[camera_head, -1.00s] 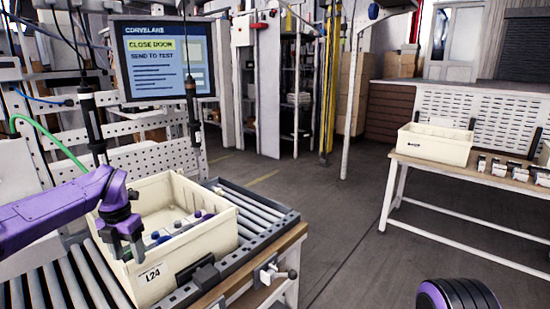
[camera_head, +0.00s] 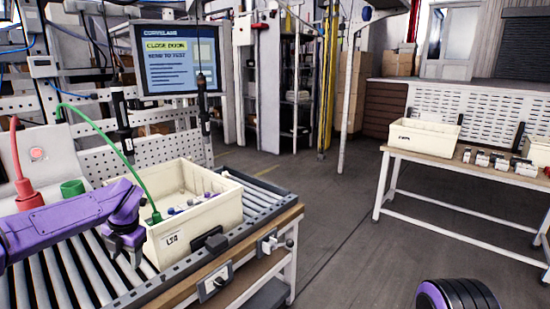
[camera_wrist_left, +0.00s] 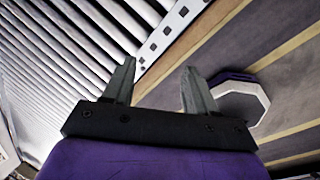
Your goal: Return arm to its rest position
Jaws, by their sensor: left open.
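My left arm (camera_head: 60,222) is purple and comes in from the left over the roller conveyor. Its gripper (camera_head: 128,258) points down, just outside the near left corner of the cream bin labelled L24 (camera_head: 172,241). In the left wrist view the two grey fingers (camera_wrist_left: 158,78) stand apart with nothing between them, above the rollers and the conveyor's side rail. Several small items (camera_head: 200,202) with dark and purple tops lie in the bin. My right gripper is not in view.
A screen (camera_head: 178,58) reads CLOSE DOOR, SEND TO TEST. Dark hanging tools (camera_head: 203,105) are behind the bin. A green cable (camera_head: 110,138) arcs down toward the bin's left side. A bench (camera_head: 440,158) with another cream bin (camera_head: 424,136) stands right. Open floor lies between.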

